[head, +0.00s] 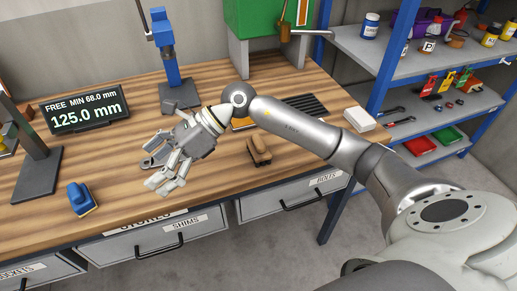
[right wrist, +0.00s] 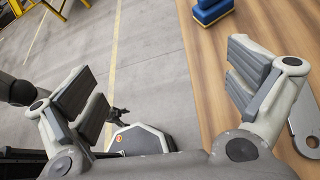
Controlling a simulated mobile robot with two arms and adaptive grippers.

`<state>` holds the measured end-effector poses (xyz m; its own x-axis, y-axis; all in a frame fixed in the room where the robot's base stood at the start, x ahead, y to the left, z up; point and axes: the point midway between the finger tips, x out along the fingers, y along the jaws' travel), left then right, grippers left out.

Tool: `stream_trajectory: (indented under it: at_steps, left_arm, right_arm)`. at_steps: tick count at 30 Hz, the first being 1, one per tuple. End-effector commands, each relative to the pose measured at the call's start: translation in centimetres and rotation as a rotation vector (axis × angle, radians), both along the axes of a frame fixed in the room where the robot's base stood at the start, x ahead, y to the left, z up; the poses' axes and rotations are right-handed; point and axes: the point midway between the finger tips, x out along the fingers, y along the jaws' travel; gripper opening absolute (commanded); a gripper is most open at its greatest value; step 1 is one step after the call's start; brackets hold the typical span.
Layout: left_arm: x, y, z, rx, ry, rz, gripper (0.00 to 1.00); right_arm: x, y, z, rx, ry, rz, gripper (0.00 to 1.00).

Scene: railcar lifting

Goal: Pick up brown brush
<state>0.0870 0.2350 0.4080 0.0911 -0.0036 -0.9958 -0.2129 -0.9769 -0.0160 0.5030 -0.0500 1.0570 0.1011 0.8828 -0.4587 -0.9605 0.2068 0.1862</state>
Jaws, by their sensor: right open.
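The brown brush (head: 258,150) lies on the wooden workbench (head: 120,235), right of my right gripper in the head view. The brown brush does not show in the right wrist view. My left gripper is in neither view.
A blue brush (head: 81,198) with a yellow base lies at the bench's left front; it also shows in the right wrist view (right wrist: 210,10). A display (head: 84,110) and a blue stand (head: 172,70) are behind. A white box (head: 359,119) sits at the right. Shelves (head: 415,65) hold tools.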

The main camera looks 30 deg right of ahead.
Motion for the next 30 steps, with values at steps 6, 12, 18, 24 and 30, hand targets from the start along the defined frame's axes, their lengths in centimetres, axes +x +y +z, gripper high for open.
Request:
stream_trajectory:
  at_steps: [6, 12, 18, 24, 30]
  left_arm:
    - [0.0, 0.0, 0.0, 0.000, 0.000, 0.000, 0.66]
    - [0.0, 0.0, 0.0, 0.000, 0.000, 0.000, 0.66]
    - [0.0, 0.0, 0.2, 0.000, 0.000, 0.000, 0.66]
    - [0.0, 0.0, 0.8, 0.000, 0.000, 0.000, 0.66]
    - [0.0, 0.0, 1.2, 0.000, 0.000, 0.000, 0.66]
  right_arm:
    - [2.7, -13.2, -3.6, -0.611, -0.056, 0.082, 1.00]
    - [2.9, -23.8, -2.2, -0.976, 0.023, 0.084, 1.00]
    - [2.3, -27.5, -1.7, -1.093, 0.078, 0.080, 1.00]
    - [2.3, -27.5, -4.7, -1.096, 0.081, 0.083, 1.00]
    - [2.3, -27.4, -6.7, -1.094, 0.078, 0.080, 1.00]
